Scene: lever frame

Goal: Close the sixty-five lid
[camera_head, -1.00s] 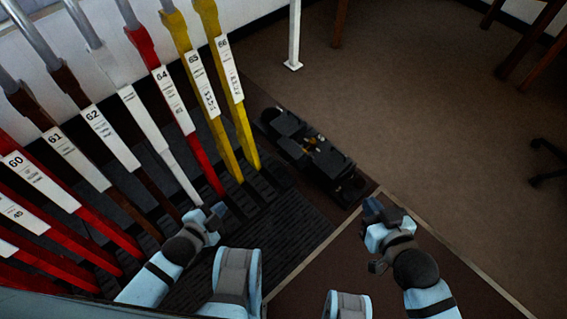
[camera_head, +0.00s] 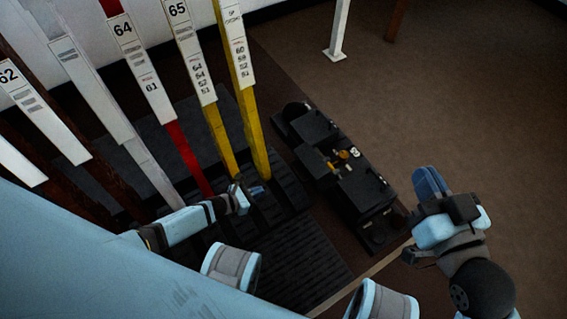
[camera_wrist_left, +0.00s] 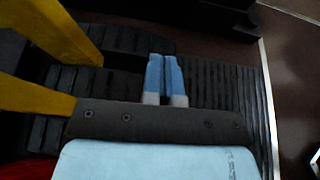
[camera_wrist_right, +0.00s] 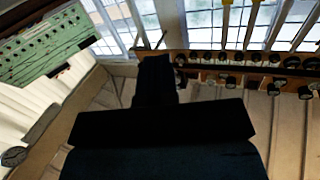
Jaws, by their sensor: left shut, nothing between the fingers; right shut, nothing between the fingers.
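The yellow lever labelled 65 (camera_head: 222,140) slants down to the black slotted base of the frame (camera_head: 285,200). I cannot tell which part of the base is its lid. My left gripper (camera_head: 257,190) is shut and empty, low at the base, just right of the foot of lever 65 and by the foot of the yellow lever to its right. In the left wrist view its blue fingertips (camera_wrist_left: 164,62) are together above the black ribbed base, with yellow levers at the left. My right gripper (camera_head: 428,182) is shut and empty, raised right of the frame.
A black box-like unit with small brass parts (camera_head: 340,165) stands on the floor between my grippers. Lever 64 (camera_head: 184,155), red, stands left of lever 65, with several more levers beyond. A white post (camera_head: 339,28) stands behind. Brown floor at the right is open.

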